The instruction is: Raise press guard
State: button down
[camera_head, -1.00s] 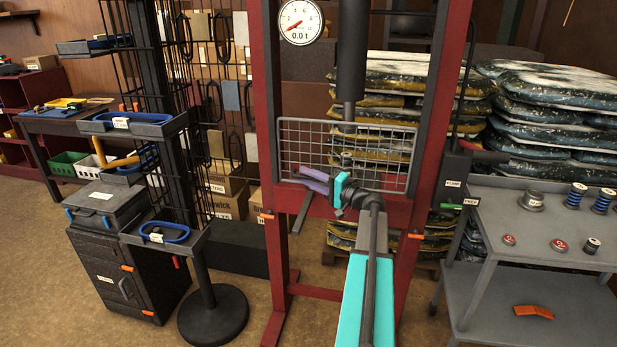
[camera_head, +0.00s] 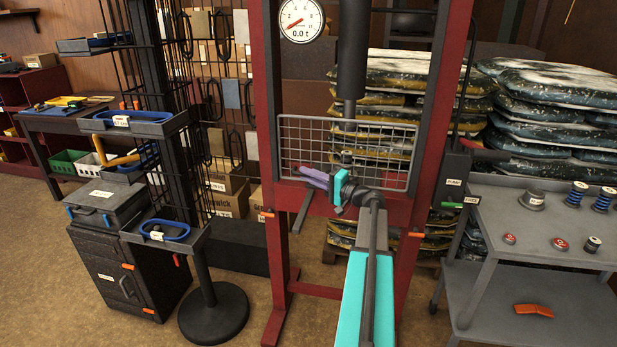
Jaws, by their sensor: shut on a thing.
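The press guard (camera_head: 305,146) is a grey wire mesh panel in a thin frame. It hangs across the red press frame (camera_head: 274,250), below the dark ram (camera_head: 350,55) and in front of the press bed. My gripper (camera_head: 341,184) is at the guard's lower edge, near its middle. It is shut, apparently on the guard's lower edge, though the arm and wrist hide the exact contact. A purple bar (camera_head: 313,177) lies just left of my gripper by the guard's lower edge. The dial gauge (camera_head: 300,20) at the top reads 0.0 t.
A grey cart (camera_head: 510,250) with springs and small round parts stands at the right. A rack with blue-lined trays (camera_head: 165,230) and a black cabinet (camera_head: 115,270) stand at the left. Stacked sacks (camera_head: 400,75) fill the space behind the press.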

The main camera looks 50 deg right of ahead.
notch_tip(320, 180, up, 25)
jog(key=p, duration=0.2)
jog(key=shift+f, duration=0.15)
jog(key=c, duration=1.8)
grip_release()
jog(key=shift+f, duration=0.1)
jog(key=shift+o, duration=0.2)
jog(key=shift+s, duration=0.15)
jog(key=s+d+f+b, duration=0.1)
jog(key=s+d+b, duration=0.1)
jog(key=s, duration=1.1)
jog(key=shift+s+d+b, duration=0.15)
jog(key=shift+s+b, duration=0.05)
jog(key=shift+b, duration=0.3)
jog(key=shift+w, duration=0.1)
